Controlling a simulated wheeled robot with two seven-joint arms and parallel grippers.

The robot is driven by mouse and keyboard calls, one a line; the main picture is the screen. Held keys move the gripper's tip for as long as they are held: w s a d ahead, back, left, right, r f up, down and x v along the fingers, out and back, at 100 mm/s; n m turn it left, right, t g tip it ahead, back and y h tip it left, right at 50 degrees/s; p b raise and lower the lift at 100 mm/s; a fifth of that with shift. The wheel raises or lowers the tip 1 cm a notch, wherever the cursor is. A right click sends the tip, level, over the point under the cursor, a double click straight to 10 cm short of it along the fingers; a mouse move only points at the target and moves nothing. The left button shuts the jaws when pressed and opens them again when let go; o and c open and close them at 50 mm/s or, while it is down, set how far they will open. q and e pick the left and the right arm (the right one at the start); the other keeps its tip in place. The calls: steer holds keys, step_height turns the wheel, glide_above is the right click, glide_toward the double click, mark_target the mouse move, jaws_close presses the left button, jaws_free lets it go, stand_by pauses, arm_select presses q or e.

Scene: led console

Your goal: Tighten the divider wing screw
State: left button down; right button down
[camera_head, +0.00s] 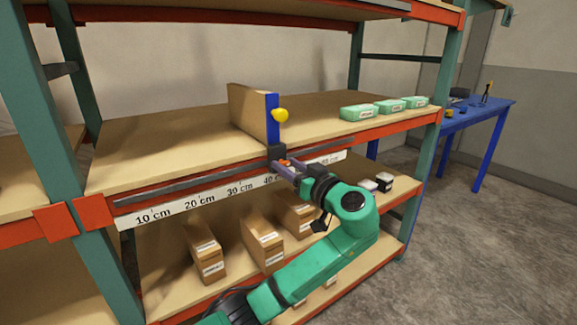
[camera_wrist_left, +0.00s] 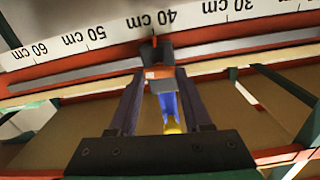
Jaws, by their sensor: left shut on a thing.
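The divider (camera_head: 250,110) is an upright tan board on the middle shelf, with a blue front edge (camera_head: 272,125) and a yellow knob (camera_head: 280,115). Its dark clamp block (camera_head: 276,152) sits at the shelf's front rail near the 40 cm label. In the left wrist view a red pointer (camera_wrist_left: 154,42) is by the 40 cm mark. My left gripper (camera_head: 284,166) is at the block, shut on a small orange piece (camera_wrist_left: 160,73), apparently the wing screw, mostly hidden by the fingers. The blue edge and yellow knob (camera_wrist_left: 172,128) also show there. My right gripper is out of view.
A centimetre scale (camera_head: 155,214) runs along the shelf front below the dark rail (camera_head: 180,186). Several green boxes (camera_head: 358,112) stand to the right on the same shelf. Cartons (camera_head: 262,243) stand on the shelf below. A blue table (camera_head: 480,115) is at the right.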

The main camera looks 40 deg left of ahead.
arm_select(q)
steer(key=shift+m, duration=0.8)
steer(key=shift+m+p, duration=0.4)
steer(key=m+p, duration=0.2)
steer(key=m, duration=0.1)
steer(key=shift+w+r+m, duration=0.1)
steer(key=shift+m, duration=0.2)
steer(key=m+p, duration=0.4)
steer(key=m, duration=0.1)
steer(key=shift+m, duration=0.3)
steer(key=m+p, duration=0.9)
steer(key=p, duration=0.1)
steer(key=shift+f+m, duration=0.3)
steer(key=shift+m, duration=0.1)
steer(key=shift+f+m+p, duration=0.2)
steer(key=shift+m+p, duration=0.5)
steer(key=shift+m, duration=0.1)
steer(key=shift+f+m+p, duration=0.2)
steer(key=shift+m+p, duration=0.5)
steer(key=shift+m, duration=0.1)
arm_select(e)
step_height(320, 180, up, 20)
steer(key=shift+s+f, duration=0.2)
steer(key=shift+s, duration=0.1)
arm_select(q)
steer(key=shift+d, duration=0.1)
